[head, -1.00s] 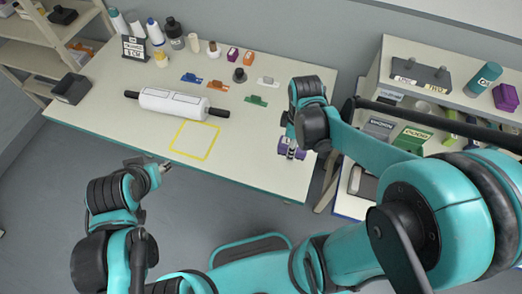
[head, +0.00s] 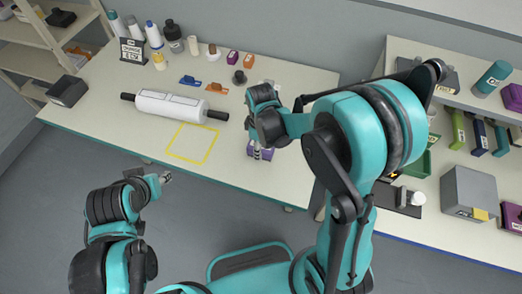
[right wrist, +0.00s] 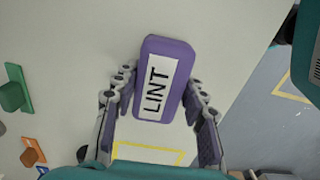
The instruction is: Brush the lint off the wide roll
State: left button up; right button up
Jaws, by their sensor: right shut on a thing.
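The wide white roll (head: 165,106) with black end handles lies on the table, left of centre in the head view. My right gripper (right wrist: 160,110) is shut on the purple lint brush (right wrist: 165,75), whose white label reads LINT in the right wrist view. The brush also shows below the gripper in the head view (head: 264,153), right of the yellow square outline and apart from the roll. My left gripper (head: 164,178) is off the table's front edge, apart from the roll; its jaws are too small to judge. Lint on the roll cannot be made out.
The yellow outline (head: 193,143) on the table (head: 110,105) is empty. Blue (head: 190,81) and orange (head: 216,88) clamps lie behind the roll. Bottles (head: 153,34) and a black sign (head: 132,50) stand at the back left. A side shelf (head: 415,215) stands at the right.

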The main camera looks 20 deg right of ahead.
jog(key=shift+f, duration=0.45)
jog(key=shift+f, duration=0.2)
jog(key=o, duration=1)
